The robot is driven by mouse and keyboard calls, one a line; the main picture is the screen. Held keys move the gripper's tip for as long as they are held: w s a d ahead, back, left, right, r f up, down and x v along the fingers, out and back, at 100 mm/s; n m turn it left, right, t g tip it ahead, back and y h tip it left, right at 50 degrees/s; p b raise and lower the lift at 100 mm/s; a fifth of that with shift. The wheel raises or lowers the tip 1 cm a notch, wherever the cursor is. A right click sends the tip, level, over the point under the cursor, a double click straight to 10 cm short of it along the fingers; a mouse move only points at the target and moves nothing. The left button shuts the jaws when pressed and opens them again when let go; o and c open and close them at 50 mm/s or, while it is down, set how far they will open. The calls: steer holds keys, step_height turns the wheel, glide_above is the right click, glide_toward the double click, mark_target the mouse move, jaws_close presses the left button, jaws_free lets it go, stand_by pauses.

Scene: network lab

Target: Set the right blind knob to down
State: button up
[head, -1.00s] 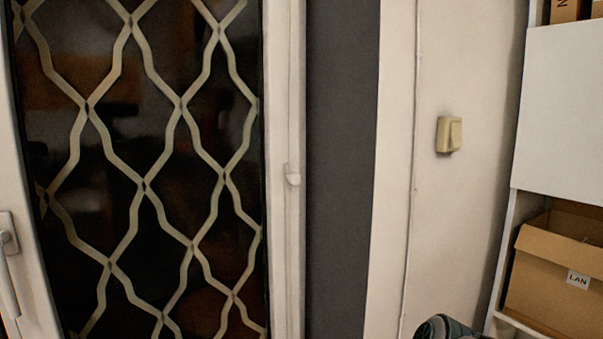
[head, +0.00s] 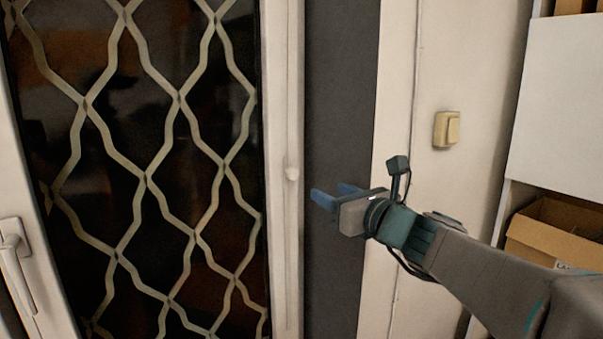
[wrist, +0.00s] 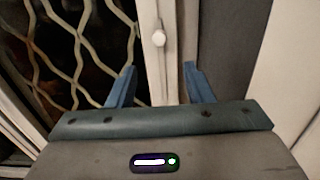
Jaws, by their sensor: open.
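A small white knob (head: 292,174) sits on the white window frame, to the right of the dark latticed pane. It looks rounded; which way it is set is too small to tell. The knob also shows in the wrist view (wrist: 159,39), ahead of the gap between my fingertips. My gripper (head: 333,192) is open and empty, its blue fingers pointing left toward the frame, slightly lower than the knob and to its right in the head view. In the wrist view my gripper (wrist: 158,68) shows both fingers apart, with nothing between them. I see no contact with the knob.
A beige wall switch (head: 446,130) is on the pale wall to the right. A dark grey strip (head: 343,80) runs between frame and wall. A window handle (head: 15,250) is at the far left. Shelves with a cardboard box (head: 560,228) stand at the right.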

mark_target(295, 175)
steer(key=p+x, duration=0.2)
steer(key=x, duration=1.1)
steer(key=shift+w+a+p, duration=0.15)
steer(key=shift+a+p, duration=0.05)
steer(key=shift+p, duration=0.1)
steer(key=shift+f, duration=0.1)
jaws_close()
